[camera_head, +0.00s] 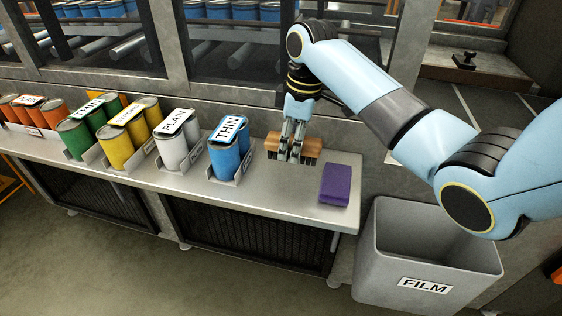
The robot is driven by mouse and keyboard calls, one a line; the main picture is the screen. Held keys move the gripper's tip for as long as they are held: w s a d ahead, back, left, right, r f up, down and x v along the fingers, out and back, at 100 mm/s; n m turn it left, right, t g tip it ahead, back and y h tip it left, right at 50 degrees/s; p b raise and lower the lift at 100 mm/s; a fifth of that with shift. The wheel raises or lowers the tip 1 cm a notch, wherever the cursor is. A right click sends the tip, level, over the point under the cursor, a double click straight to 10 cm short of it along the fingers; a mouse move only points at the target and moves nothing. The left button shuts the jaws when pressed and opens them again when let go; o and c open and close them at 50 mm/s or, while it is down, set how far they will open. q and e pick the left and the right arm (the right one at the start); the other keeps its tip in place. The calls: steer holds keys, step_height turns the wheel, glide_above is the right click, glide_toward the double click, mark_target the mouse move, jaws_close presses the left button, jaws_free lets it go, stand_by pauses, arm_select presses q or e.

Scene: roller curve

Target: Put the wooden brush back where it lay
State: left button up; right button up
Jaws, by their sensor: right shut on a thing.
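The wooden brush (313,146) is at the right part of the grey shelf, behind and left of a purple block. My right gripper (291,152) points down over the brush and is shut on it, its fingers hiding the middle of the brush. I cannot tell whether the brush touches the shelf or is held just above it. My left gripper is not in view.
The purple block (335,184) lies near the right end of the shelf (270,190). Blue "THIN" cans (226,158) stand left of the brush, with white, yellow, green and orange cans further left. A grey "FILM" bin (385,262) stands at the lower right.

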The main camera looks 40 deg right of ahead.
mark_target(283, 178)
steer(key=shift+w+a+f, duration=0.15)
steer(key=shift+a+f, duration=0.75)
steer(key=shift+a, duration=0.25)
step_height(283, 178, down, 4)
steer(key=shift+r, duration=0.25)
steer(key=shift+f, duration=0.15)
steer(key=o, duration=0.8)
steer(key=shift+f, duration=0.1)
steer(key=shift+c, duration=0.2)
steer(key=o, duration=0.5)
steer(key=shift+c, duration=0.2)
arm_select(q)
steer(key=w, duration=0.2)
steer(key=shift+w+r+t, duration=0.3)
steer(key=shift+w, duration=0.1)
arm_select(e)
steer(key=r, duration=0.8)
steer(key=s+d+r, duration=0.1)
steer(key=r, duration=0.3)
steer(key=shift+r, duration=0.15)
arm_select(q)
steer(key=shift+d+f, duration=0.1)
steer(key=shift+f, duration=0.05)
